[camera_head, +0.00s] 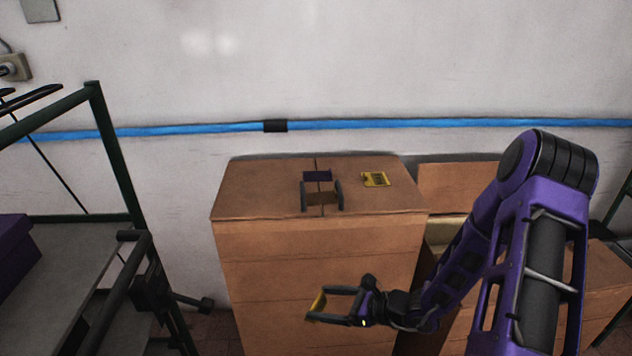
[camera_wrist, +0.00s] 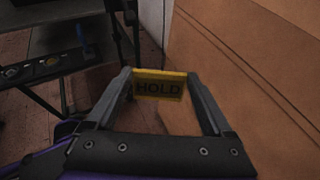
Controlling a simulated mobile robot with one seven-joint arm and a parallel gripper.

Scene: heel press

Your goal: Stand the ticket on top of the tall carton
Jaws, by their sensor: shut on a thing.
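The ticket is a yellow plate marked HOLD (camera_wrist: 159,87), held between the two fingertips of my gripper (camera_wrist: 159,76). In the head view the same yellow ticket (camera_head: 317,306) shows at the tips of my gripper (camera_head: 322,304), which is shut on it. The tall brown carton (camera_head: 280,194) stands against the wall. My gripper and the ticket are in front of the carton's front face, well below its top edge. In the wrist view the carton's side (camera_wrist: 250,60) fills the right; I cannot tell the gap to it.
The top's left part is bare. An open, lower carton (camera_head: 457,186) is at right. A green-framed metal rack (camera_head: 112,160) stands at left.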

